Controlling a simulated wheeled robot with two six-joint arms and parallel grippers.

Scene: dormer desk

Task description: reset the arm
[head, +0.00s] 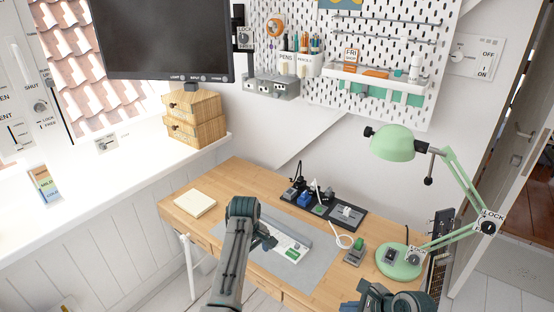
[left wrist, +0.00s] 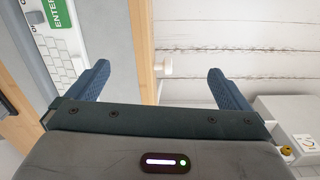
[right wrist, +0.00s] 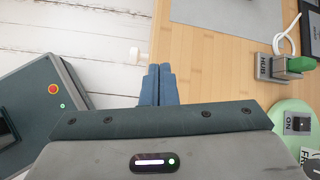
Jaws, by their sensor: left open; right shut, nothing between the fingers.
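My left arm reaches over the front of the desk in the head view, with the left gripper (head: 268,243) mostly hidden beside the keyboard (head: 291,249). In the left wrist view the left gripper (left wrist: 159,72) is open and empty, its fingers spread across the desk's front edge. The keyboard with a green ENTER key (left wrist: 58,12) lies just beyond its left finger. My right arm is at the bottom right of the head view. In the right wrist view the right gripper (right wrist: 158,72) is shut and empty, its fingers together by the desk edge.
The wooden desk (head: 185,192) holds a grey mat (head: 310,266), a notepad (head: 194,202), a black tray (head: 345,213) and a HUB block with a green plug (head: 355,254). A green lamp (head: 400,262) stands at the right. The desk's left part has free room.

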